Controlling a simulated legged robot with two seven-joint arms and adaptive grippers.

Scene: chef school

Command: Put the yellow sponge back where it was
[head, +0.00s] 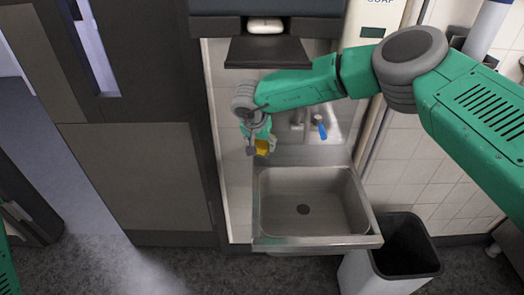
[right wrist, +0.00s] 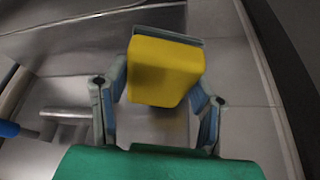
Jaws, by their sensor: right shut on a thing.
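The yellow sponge (right wrist: 163,68) is between the fingers of my right gripper (right wrist: 158,85) in the right wrist view, and the gripper is shut on it. In the head view the sponge (head: 262,147) shows small below my right gripper (head: 257,146), at the back left corner of the metal sink. Whether the sponge touches the sink's rim cannot be told. My left gripper is not in view; only a bit of green shows at the lower left edge of the head view.
The metal sink (head: 283,241) has an empty basin. A tap with a blue handle (head: 320,127) stands behind it. A dark dispenser (head: 267,53) hangs above. A bin (head: 405,245) stands at the right.

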